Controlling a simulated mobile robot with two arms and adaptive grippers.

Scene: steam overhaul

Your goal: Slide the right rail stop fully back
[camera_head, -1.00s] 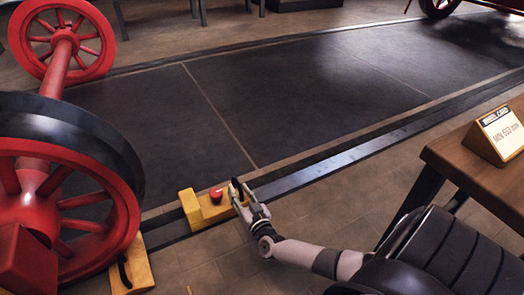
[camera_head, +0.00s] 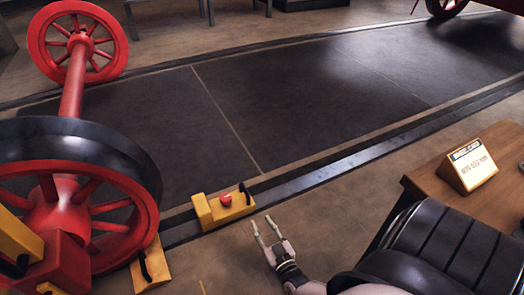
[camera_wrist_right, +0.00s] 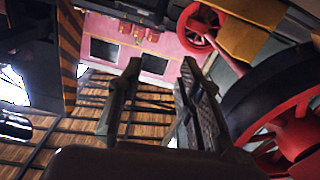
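The yellow rail stop (camera_head: 209,213) sits on the near rail, to the right of the big red wheel and apart from it. It has a red knob (camera_head: 226,199) on top and a black upright handle (camera_head: 243,193) at its right end. My right gripper (camera_head: 263,221) is in front of the stop, on the near side of the rail, open and empty, apart from the handle. In the right wrist view its two fingers (camera_wrist_right: 160,70) stand apart with nothing between them. My left gripper is not in view.
A red wheelset with a black-rimmed wheel (camera_head: 135,165) stands at the left. A yellow wedge with a black handle (camera_head: 155,268) lies against the near wheel. A wooden table (camera_head: 425,185) with a sign (camera_head: 468,168) is at the right. The floor before the rail is clear.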

